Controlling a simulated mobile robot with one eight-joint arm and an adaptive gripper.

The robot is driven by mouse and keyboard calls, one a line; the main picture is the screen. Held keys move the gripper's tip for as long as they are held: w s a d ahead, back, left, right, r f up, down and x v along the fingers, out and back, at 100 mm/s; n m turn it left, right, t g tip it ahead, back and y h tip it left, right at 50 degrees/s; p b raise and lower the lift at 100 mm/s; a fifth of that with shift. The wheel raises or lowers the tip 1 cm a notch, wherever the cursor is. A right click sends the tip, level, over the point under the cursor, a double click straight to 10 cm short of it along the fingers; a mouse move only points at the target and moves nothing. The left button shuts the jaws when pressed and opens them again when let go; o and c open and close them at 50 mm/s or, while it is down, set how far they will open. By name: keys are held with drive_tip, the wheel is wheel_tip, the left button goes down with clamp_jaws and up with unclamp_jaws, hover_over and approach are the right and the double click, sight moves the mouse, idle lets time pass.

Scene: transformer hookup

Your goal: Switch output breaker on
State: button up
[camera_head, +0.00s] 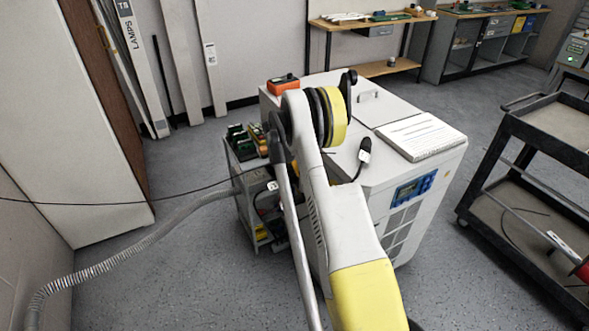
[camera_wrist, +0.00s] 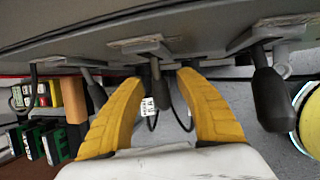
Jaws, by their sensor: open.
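In the wrist view, a grey panel (camera_wrist: 220,30) crosses the top, with several dark lever-like handles on pale square bases. The middle handle (camera_wrist: 159,92) lies between the two yellow fingers of my gripper (camera_wrist: 162,78), which is open; I cannot tell whether a finger touches it. A thicker black handle (camera_wrist: 268,97) is to the right, and another handle (camera_wrist: 88,82) is partly hidden behind the left finger. Which one is the output breaker, and its position, I cannot tell. In the head view, my arm hides the gripper and part of the small grey cabinet (camera_head: 243,192).
A large white cabinet (camera_head: 408,215) with a blue display (camera_head: 413,187) stands right of the grey cabinet. A paper stack (camera_head: 420,136) and black plug (camera_head: 363,152) lie on it. A grey hose (camera_head: 130,262) runs left. A dark cart (camera_head: 540,170) stands right.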

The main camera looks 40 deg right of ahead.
clamp_jaws()
drive_tip(key=shift+r+y+p, duration=0.6)
drive_tip(key=shift+y+p, duration=0.25)
drive_tip(key=shift+y, duration=0.35)
drive_tip(key=shift+a+r+m+t+y+p, duration=0.2)
drive_tip(key=shift+r+t+y, duration=0.1)
drive_tip(key=shift+y, duration=0.5)
drive_tip(key=shift+a+r+m+t+y+p, duration=0.15)
drive_tip(key=shift+t+y, duration=0.15)
drive_tip(key=shift+y, duration=0.5)
unclamp_jaws()
drive_tip(key=v, duration=1.2)
